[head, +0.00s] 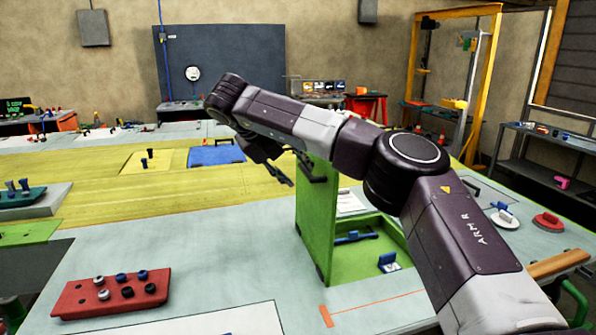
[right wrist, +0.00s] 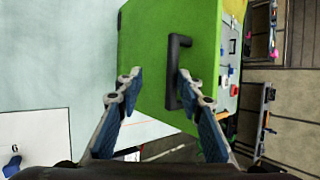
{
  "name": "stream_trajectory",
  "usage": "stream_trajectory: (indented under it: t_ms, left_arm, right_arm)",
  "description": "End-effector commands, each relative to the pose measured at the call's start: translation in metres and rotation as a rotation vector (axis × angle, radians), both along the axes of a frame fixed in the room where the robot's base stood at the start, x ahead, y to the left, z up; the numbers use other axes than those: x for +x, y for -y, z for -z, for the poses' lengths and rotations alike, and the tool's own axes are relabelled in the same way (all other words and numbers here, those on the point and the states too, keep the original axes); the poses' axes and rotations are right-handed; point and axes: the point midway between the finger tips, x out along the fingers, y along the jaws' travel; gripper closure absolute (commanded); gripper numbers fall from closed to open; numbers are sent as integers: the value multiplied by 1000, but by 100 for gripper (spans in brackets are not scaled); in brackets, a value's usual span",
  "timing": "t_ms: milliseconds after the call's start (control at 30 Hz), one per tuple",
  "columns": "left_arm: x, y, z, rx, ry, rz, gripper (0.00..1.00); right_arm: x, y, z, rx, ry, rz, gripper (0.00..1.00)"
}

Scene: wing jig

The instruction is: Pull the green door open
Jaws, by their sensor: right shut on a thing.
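The green door (head: 317,225) stands upright on the table at the left side of a low green box (head: 372,257), whose inside shows. In the right wrist view the door (right wrist: 150,60) fills the upper middle, with a black bar handle (right wrist: 179,70) on its face. My right gripper (head: 302,180) is at the door's upper left in the head view. In the right wrist view its fingers (right wrist: 158,82) point at the door. My left gripper is out of view.
Blue parts (head: 388,262) lie in the box. A red block with knobs (head: 112,292) lies at the front left, and a blue case (head: 216,155) lies farther back. The grey table between the red block and the door is clear. My right arm hides part of the box.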

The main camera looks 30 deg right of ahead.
Motion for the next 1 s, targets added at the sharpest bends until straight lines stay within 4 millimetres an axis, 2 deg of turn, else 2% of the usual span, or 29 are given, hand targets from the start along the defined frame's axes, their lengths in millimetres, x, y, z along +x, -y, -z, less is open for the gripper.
stream_trajectory:
  t_ms: [300, 500, 1000]
  left_arm:
    - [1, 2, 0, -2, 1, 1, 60]
    - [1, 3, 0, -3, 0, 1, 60]
    - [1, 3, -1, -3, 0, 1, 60]
  right_arm:
    - [-16, -44, -53, -6, 8, 3, 72]
    - [-23, -61, -77, -11, 15, 2, 72]
    - [-24, -66, -83, -11, 17, 2, 72]
